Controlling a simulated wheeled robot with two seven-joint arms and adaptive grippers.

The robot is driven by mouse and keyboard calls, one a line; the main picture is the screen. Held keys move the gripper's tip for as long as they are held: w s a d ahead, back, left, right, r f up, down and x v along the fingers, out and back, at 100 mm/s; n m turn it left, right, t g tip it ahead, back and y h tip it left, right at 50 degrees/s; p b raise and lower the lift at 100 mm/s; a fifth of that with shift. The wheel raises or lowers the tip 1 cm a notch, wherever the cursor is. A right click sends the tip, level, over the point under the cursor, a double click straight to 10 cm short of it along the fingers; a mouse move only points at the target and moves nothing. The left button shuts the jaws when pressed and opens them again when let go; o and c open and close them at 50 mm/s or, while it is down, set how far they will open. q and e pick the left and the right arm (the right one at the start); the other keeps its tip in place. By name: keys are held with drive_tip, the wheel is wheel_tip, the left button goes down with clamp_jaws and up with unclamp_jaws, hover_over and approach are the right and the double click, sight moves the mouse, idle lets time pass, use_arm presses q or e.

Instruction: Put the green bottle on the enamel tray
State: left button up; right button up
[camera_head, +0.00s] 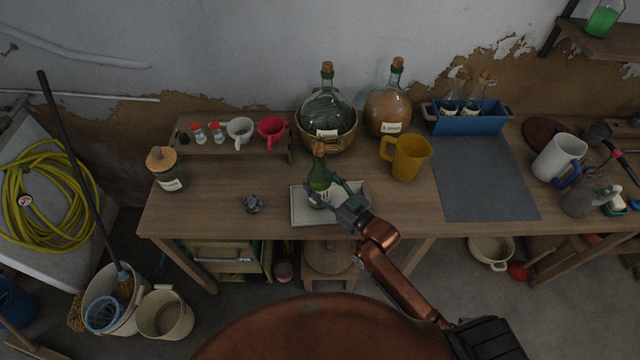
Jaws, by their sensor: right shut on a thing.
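The green bottle (319,176) has a cork-coloured top and a pale label, and stands upright at the white enamel tray (299,214) near the front edge of the workbench. My right gripper (335,194) is shut on the bottle from its right side. The bottle's base appears over the tray's inside. Whether it touches the tray floor I cannot tell from this angle. The gripper and wrist hide part of the tray's right half. My left gripper is not in view.
A yellow jug (408,158) stands right of the tray, and a small grey crumpled object (253,204) lies left of it. Behind are a demijohn in a basket (327,120) and a brown demijohn (388,108). The grey mat (484,180) is bare.

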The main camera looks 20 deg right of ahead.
drive_tip(key=shift+f, duration=0.25)
drive_tip(key=shift+f, duration=0.1)
drive_tip(key=o, duration=1.9)
drive_tip(key=shift+f, duration=0.2)
drive_tip(key=shift+s+r, duration=0.1)
drive_tip(key=shift+s, duration=0.15)
drive_tip(key=v, duration=1.1)
drive_tip(key=shift+s+d, duration=0.25)
